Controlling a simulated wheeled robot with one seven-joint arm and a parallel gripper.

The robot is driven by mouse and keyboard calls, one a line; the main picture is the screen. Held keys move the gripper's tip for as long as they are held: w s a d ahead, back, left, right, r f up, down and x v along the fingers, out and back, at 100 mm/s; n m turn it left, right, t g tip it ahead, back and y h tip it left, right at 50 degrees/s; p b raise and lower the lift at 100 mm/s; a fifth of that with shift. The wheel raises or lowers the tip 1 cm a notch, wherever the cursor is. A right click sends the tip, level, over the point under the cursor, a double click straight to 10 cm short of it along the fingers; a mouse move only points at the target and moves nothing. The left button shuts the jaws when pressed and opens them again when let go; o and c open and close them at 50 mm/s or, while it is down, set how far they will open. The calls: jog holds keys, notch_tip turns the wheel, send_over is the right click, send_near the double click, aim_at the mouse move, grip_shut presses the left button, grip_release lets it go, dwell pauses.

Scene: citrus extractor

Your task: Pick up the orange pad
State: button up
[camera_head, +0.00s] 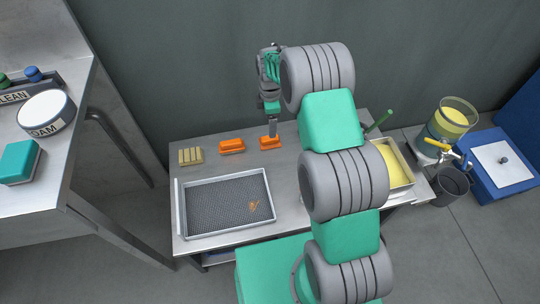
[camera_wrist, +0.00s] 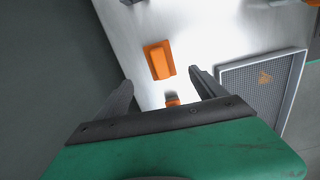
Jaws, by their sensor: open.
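The orange pad (camera_head: 231,146) lies flat on the steel table, left of my gripper in the head view. My gripper (camera_wrist: 160,77) is open and empty. In the head view my gripper (camera_head: 271,112) hangs above the back of the table, to the right of the pad. A second orange piece (camera_head: 270,142) with a grey upright part is below my gripper. In the wrist view this piece (camera_wrist: 172,102) shows between the fingers, partly hidden by the gripper body.
A tan slotted block (camera_head: 190,156) lies left of the pad. A mesh tray (camera_head: 181,207) fills the table's front left. A wall stands behind the table.

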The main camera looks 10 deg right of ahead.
jog(key=shift+n, duration=0.3)
notch_tip(320, 180, down, 10)
jog(key=shift+f+b, duration=0.2)
jog(key=shift+b, duration=0.4)
jog(key=shift+r, duration=0.1)
jog(key=c, duration=1.6)
jog(key=shift+r, duration=0.1)
jog(key=shift+r, duration=0.35)
notch_tip(320, 180, up, 3)
jog(key=shift+w+f+p, duration=0.1)
jog(key=shift+f+p, duration=0.05)
jog(key=shift+p, duration=0.35)
jog(key=s+r+p, duration=0.2)
jog(key=s+r, duration=0.7)
jog(key=s, duration=0.5)
jog(key=shift+r+p, duration=0.15)
jog(key=shift+p, duration=0.2)
jog(key=shift+s, duration=0.1)
